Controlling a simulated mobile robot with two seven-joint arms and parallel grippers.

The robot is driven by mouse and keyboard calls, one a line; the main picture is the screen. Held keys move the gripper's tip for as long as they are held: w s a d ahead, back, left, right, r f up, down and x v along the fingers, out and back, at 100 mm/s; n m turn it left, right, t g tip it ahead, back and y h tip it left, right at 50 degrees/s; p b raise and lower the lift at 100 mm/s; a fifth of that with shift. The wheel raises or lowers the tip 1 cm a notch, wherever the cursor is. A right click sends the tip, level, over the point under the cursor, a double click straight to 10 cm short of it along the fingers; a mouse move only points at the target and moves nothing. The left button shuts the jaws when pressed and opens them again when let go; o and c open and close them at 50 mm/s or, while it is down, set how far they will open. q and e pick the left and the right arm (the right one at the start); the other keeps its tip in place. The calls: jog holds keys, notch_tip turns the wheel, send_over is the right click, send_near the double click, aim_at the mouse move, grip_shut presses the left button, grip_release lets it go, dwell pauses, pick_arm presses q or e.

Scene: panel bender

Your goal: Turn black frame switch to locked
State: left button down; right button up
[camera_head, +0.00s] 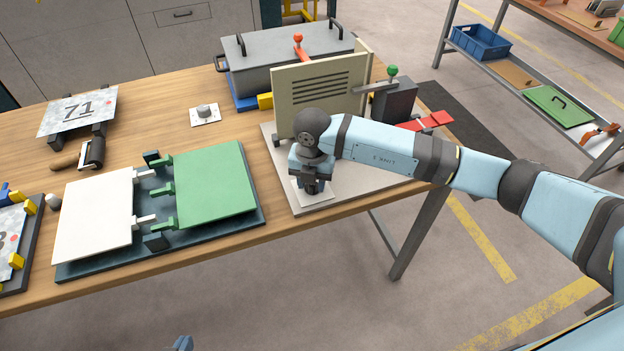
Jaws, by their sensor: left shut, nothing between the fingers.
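My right gripper (314,188) points down over a small pale switch plate (326,196) at the table's front right. Its fingers are around or just above the middle of this plate and hide any knob there. I cannot tell whether they hold it. Another pale switch plate with a round grey knob (205,111) lies further back, left of the grey bin. I see no clearly black switch frame; it may be hidden under my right gripper. Only a bit of my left gripper (182,343) shows at the bottom edge, shut and empty, away from the table.
A beige slotted panel (320,92) stands behind my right gripper, with a green-knobbed dark block (393,100) to its right. A grey bin (270,65) stands at the back. A fixture with a green plate (215,183) and white plate (95,218) fills the front left.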

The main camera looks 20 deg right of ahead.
notch_tip(320, 180, up, 14)
dwell(0.4)
jog(key=shift+f, duration=0.15)
